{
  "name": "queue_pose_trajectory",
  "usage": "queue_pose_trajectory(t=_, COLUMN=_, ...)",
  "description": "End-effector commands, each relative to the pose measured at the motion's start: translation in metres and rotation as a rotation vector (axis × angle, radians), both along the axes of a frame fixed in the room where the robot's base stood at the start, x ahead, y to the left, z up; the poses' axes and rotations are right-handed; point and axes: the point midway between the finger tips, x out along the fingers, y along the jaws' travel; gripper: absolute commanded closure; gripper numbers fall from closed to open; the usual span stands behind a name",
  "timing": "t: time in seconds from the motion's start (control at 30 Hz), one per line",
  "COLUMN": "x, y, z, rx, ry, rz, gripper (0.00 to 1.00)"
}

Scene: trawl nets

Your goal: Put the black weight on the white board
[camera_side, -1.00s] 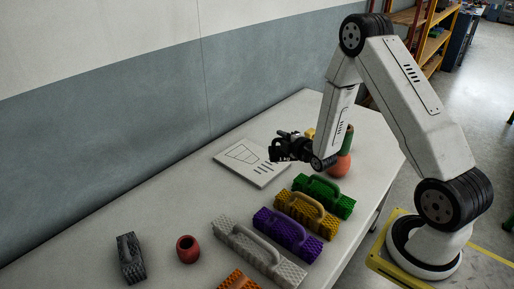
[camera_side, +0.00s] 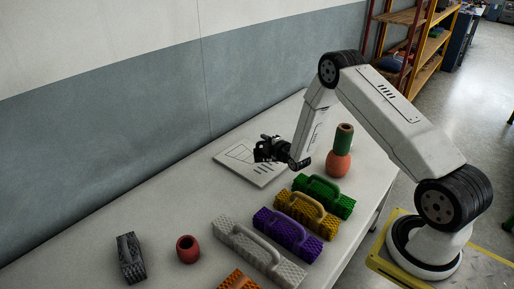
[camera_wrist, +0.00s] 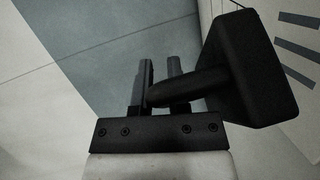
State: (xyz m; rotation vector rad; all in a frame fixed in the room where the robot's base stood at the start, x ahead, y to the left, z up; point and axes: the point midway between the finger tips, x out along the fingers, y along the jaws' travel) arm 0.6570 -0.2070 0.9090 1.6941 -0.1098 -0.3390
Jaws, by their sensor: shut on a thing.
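The black weight (camera_wrist: 250,70) shows in the wrist view as a dark block with a rod-like handle. My gripper (camera_wrist: 160,75) is shut on that handle, and the block sticks out to the right of the fingers. In the side view my gripper (camera_side: 270,147) is over the right part of the white board (camera_side: 232,160). The weight merges with the dark gripper there, and I cannot tell whether it touches the board. The board lies flat on the table and bears a drawn outline and short dark bars; the bars also show in the wrist view.
Green (camera_side: 335,200), yellow (camera_side: 300,216), purple (camera_side: 285,238) and light grey (camera_side: 245,252) handled blocks line the table's front. A red-orange vase with a green top (camera_side: 339,163) stands right of my gripper. A red pot (camera_side: 187,250) and dark grey block (camera_side: 130,265) are at front left.

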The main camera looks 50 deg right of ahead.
Motion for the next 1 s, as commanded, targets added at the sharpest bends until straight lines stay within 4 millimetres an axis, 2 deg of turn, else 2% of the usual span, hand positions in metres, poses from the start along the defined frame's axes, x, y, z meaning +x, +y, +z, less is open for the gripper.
queue_pose_trajectory(t=0.2, x=0.011, y=-0.003, z=-0.007, rx=-0.002, ry=-0.009, rz=0.0, gripper=1.0)
queue_pose_trajectory(t=0.63, x=0.015, y=-0.005, z=-0.013, rx=-0.003, ry=-0.01, rz=0.0, gripper=1.0)
queue_pose_trajectory(t=1.0, x=0.016, y=-0.005, z=-0.041, rx=-0.003, ry=-0.008, rz=0.0, gripper=1.0)
